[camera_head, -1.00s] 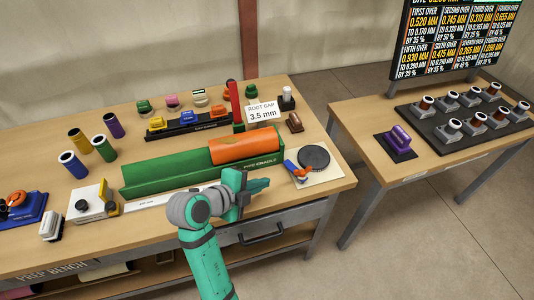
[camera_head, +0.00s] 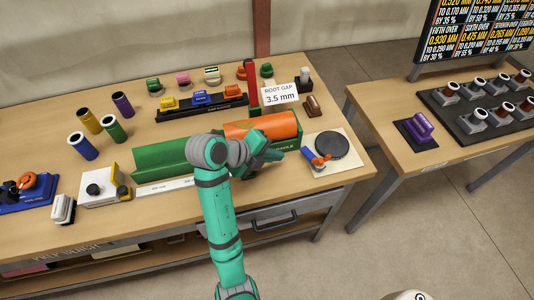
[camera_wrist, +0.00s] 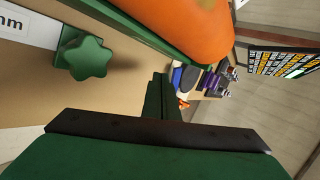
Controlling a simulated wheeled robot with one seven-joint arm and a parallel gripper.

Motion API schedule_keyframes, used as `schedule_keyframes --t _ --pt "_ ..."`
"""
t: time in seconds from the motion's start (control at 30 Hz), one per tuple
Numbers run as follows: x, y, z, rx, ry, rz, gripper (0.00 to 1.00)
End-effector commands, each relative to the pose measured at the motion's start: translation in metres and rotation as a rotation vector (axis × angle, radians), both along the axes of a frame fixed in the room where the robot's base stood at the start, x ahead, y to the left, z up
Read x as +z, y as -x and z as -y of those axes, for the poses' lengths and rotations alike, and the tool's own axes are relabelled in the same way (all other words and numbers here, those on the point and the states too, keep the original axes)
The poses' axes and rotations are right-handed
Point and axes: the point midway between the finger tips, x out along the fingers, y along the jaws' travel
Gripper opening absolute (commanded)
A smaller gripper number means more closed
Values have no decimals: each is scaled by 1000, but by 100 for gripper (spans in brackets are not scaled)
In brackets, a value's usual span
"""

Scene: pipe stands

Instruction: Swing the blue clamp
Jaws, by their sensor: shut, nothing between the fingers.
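A blue part (camera_head: 308,153), likely the blue clamp, stands beside an orange piece (camera_head: 318,162) on a pale plate with a dark disc (camera_head: 331,146) at the bench's front right. In the wrist view, small blue (camera_wrist: 176,77) and orange (camera_wrist: 183,103) patches show beyond my fingers, partly hidden. My gripper (camera_head: 272,155) is shut and empty, left of the blue part, in front of the orange pipe (camera_head: 262,126) in the green trough (camera_head: 160,157). My gripper's fingers (camera_wrist: 162,98) lie together in the wrist view. I cannot tell whether they touch anything.
A blue block (camera_head: 200,97) sits between yellow and orange ones on a black rack behind the trough. A green star knob (camera_wrist: 85,57) is close at the left in the wrist view. The second table (camera_head: 385,135) stands right, across a floor gap.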

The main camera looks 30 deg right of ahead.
Motion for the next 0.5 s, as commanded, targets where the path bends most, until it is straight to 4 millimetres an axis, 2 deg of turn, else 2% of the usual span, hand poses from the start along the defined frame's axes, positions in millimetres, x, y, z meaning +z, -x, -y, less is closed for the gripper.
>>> schedule_keyframes --t 0.17,0.3,0.5 --pt "-24 -2 25 -1 -1 -4 0" --pt "-24 -5 45 -3 -1 1 0" --pt "-23 -7 62 0 0 0 0"
